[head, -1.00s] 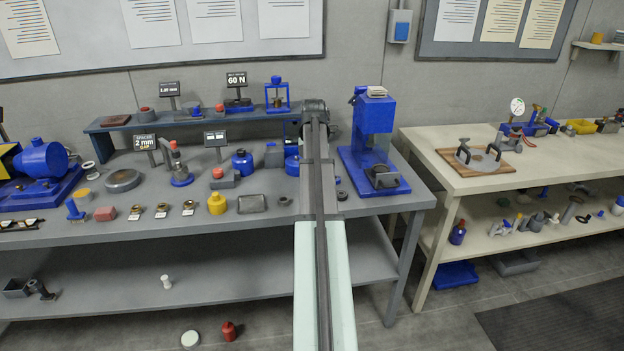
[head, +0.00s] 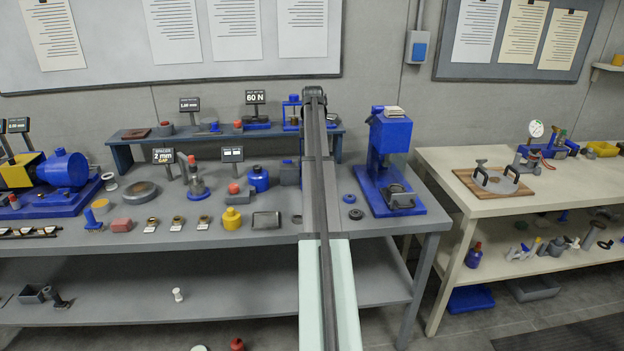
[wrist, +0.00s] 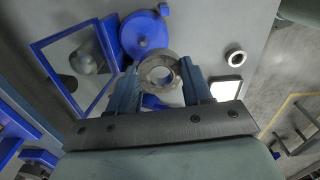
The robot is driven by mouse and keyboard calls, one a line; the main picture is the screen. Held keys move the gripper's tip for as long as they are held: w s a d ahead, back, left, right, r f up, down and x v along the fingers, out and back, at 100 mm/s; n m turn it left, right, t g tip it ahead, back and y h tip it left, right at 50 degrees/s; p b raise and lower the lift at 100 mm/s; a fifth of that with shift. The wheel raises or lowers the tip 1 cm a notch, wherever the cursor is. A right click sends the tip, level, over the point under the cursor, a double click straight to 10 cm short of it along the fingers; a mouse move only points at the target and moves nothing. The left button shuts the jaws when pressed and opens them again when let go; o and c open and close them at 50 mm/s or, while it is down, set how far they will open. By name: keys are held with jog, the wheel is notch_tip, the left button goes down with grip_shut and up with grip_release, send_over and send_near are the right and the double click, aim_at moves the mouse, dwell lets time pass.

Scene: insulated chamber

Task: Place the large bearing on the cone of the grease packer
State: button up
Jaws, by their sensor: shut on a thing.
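The large bearing, a grey-brown metal ring (wrist: 158,56), is between the two fingers of my gripper (wrist: 159,69) in the wrist view. The fingers are shut on it, with its hole facing the camera. A blue round part (wrist: 144,36) shows just beyond the bearing, and more blue shows below it. These may belong to the grease packer, but I cannot make out its cone. In the head view my arm covers the gripper, the bearing and the bench behind them.
A blue-framed pane (wrist: 75,62) stands close left of my gripper. A small ring (wrist: 236,58) lies to the right. In the head view a blue press (head: 388,150) stands right of my arm, with two dark rings (head: 356,214) (head: 349,198) nearby. A raised shelf (head: 215,136) runs behind.

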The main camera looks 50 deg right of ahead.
jog(key=shift+w+d+r+m, duration=0.2)
jog(key=shift+w+d+m, duration=0.35)
jog(key=shift+m, duration=0.25)
jog(key=shift+w+d+f+m, duration=0.1)
jog(key=shift+d+f+m, duration=0.1)
jog(key=shift+f+m, duration=1.55)
jog(key=shift+w+d+f+m, duration=0.15)
jog(key=shift+f+m, duration=1.35)
jog(key=shift+m, duration=0.55)
jog(key=shift+w+d+f+m, duration=0.1)
jog(key=shift+d+f+m, duration=0.1)
jog(key=shift+f+m, duration=1.55)
jog(key=o, duration=1.1)
jog(key=shift+r, duration=0.15)
notch_tip(320, 180, up, 12)
